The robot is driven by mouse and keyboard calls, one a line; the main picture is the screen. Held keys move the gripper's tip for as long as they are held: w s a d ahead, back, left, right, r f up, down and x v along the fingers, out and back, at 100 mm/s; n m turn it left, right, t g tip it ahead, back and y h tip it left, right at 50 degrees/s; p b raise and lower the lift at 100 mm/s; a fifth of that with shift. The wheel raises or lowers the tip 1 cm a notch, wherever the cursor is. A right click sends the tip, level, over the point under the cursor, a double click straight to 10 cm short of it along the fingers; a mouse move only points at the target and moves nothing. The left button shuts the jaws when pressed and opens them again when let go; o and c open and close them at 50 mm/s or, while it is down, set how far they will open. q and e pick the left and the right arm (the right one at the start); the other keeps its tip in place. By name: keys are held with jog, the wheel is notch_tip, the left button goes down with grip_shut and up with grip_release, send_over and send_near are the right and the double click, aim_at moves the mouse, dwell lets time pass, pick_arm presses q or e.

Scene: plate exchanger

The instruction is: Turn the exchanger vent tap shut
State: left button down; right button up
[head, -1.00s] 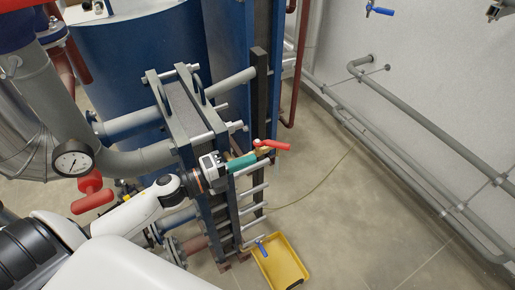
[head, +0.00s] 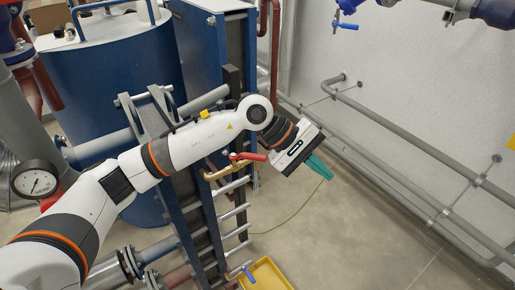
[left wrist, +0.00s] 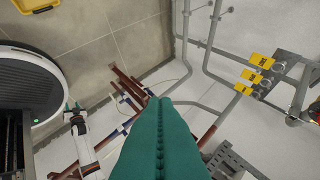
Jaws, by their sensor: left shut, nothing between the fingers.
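The vent tap has a red lever (head: 250,156) on a brass pipe (head: 214,173) at the side of the plate exchanger (head: 187,200). In the head view the lever points right. My left gripper (head: 321,168) has teal fingers, shut and empty, and hangs to the right of the lever, apart from it. The shut fingers (left wrist: 160,110) fill the middle of the left wrist view, where I cannot make out the tap. My right gripper (left wrist: 72,105) is small at the left of that view; its jaws are too small to tell.
Grey pipes (head: 400,155) run along the right wall. A pressure gauge (head: 36,181) and a blue tank (head: 110,75) stand left.

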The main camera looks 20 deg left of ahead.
pick_arm(q)
jog(key=w+a+r+m+t+y, duration=0.1)
jog(key=w+a+m+t+y, duration=0.1)
jog(key=w+a+m+y, duration=0.45)
notch_tip(320, 180, up, 4)
jog(key=n+t+y, duration=0.1)
jog(key=y, duration=0.3)
send_over(248, 157)
jog(key=w+d, duration=0.2)
jog(key=w, duration=0.2)
notch_tip(248, 157, down, 9)
jog(key=p, duration=0.3)
jog(key=shift+s+a, duration=0.15)
jog(key=shift+s, duration=0.3)
pick_arm(e)
jog(key=r, duration=0.1)
jog(key=w+r, duration=0.1)
jog(key=r, duration=0.1)
jog(key=shift+w+r, duration=0.1)
jog(key=shift+w, duration=0.05)
pick_arm(q)
jog(key=shift+f, duration=0.15)
